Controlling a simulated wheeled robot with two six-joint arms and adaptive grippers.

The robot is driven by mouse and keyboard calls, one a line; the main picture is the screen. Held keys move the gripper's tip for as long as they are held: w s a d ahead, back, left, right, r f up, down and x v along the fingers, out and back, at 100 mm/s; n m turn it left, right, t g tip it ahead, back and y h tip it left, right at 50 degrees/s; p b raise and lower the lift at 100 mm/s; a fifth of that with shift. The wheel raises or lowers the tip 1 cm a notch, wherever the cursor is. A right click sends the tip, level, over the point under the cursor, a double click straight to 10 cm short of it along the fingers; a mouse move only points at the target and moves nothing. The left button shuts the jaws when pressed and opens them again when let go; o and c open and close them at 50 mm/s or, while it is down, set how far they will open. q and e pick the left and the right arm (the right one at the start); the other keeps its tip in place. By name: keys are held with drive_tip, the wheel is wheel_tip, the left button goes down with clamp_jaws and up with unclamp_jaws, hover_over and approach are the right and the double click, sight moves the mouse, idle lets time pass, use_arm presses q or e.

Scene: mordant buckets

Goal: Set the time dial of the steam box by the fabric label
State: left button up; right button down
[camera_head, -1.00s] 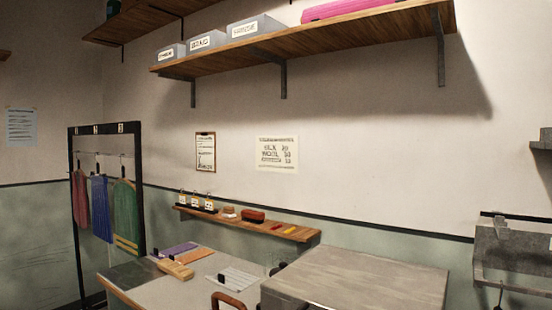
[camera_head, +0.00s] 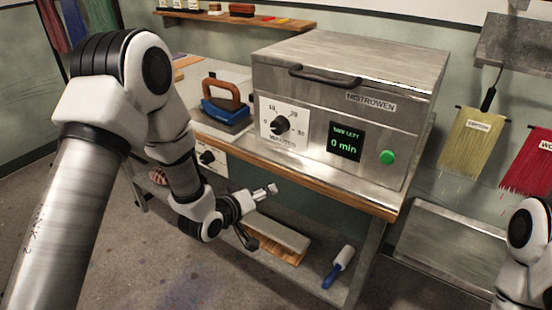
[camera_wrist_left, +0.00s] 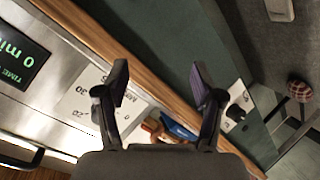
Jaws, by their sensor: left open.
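The steam box (camera_head: 345,85) is a metal box with a lid handle on the bench. Its time dial (camera_head: 281,124) is a black knob on a white scale plate. I cannot tell where its pointer stands. The display (camera_head: 344,144) reads 0 min, and it shows in the left wrist view (camera_wrist_left: 18,58). My left gripper (camera_head: 260,214) is open and empty, in front of the bench and below the dial. In the left wrist view its fingers (camera_wrist_left: 158,80) are apart, and one partly covers the scale plate (camera_wrist_left: 105,100). My right gripper is out of view.
A green button (camera_head: 387,157) is right of the display. An iron (camera_head: 226,103) stands left of the box. Another dial (camera_head: 207,157) is on the bench front. Tagged yellow (camera_head: 465,155) and red (camera_head: 520,172) fabrics hang at right.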

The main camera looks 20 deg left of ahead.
use_arm(q)
drive_tip(key=w+r+t+b, duration=0.3)
drive_tip(key=w+r+b, duration=0.1)
drive_tip(key=t+b, duration=0.2)
drive_tip(key=b, duration=0.1)
approach(276, 129)
drive_tip(key=w, duration=0.3)
drive_tip(key=shift+m+h, duration=0.3)
drive_tip(key=x, duration=0.6)
drive_tip(key=shift+w+d+f, duration=0.15)
drive_tip(key=shift+w+d, duration=0.2)
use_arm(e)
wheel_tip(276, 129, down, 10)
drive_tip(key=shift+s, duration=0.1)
use_arm(q)
drive_tip(key=c, duration=1.1)
